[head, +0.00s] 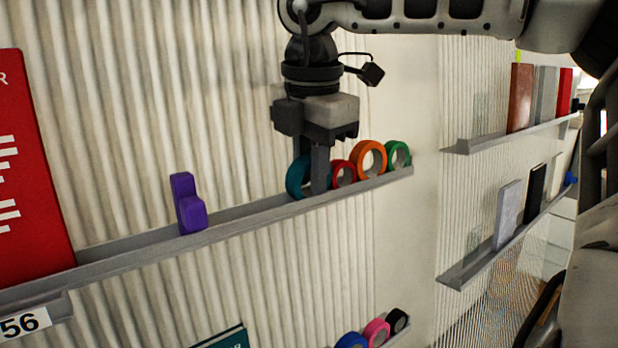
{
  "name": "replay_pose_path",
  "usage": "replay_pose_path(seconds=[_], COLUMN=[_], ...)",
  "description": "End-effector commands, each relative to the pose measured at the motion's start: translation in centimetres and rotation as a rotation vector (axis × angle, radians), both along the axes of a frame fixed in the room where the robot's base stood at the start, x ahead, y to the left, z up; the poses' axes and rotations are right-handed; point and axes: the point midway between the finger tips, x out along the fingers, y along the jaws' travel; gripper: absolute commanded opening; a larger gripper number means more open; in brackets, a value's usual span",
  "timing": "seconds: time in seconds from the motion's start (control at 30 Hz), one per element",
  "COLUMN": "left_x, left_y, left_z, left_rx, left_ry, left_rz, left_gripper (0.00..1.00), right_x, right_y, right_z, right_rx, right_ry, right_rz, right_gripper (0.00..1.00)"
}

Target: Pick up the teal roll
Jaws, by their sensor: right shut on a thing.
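The teal roll (294,184) stands upright on the grey wall ledge (240,221), at the left end of a row of rolls. My right gripper (309,172) reaches down from above and is shut on the teal roll. One finger covers the right part of the roll. The roll appears to be still at ledge height; whether it touches the ledge is hard to tell. My left gripper is not in view.
A red roll (333,175), an orange roll (359,158) and a green roll (390,152) stand close to the right. A purple block (188,212) stands left on the ledge, with free room between. A red board (35,190) is at far left. More shelves hold books at right.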

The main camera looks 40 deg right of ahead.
Motion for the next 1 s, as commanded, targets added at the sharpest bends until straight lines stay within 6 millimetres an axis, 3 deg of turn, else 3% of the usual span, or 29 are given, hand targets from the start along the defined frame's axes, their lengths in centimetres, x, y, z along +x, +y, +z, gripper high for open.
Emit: replay_pose_path(seconds=[0.33,0.53,0.87,1.0], left_x=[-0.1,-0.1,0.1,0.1], left_y=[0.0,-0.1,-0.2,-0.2], left_z=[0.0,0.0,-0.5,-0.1], left_rx=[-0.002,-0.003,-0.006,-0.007], left_ry=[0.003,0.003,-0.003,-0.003], left_rz=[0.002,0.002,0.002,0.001], left_gripper=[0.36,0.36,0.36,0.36], right_x=[0.5,0.4,-2.2,-3.7], right_y=[-0.1,0.0,4.7,7.5], right_z=[1.1,3.6,9.6,10.8], right_rx=[-0.002,-0.003,-0.005,0.000], right_ry=[-0.027,-0.027,-0.020,-0.012], right_rz=[0.001,0.000,0.002,0.008], right_gripper=[0.00,0.00,0.00,0.00])
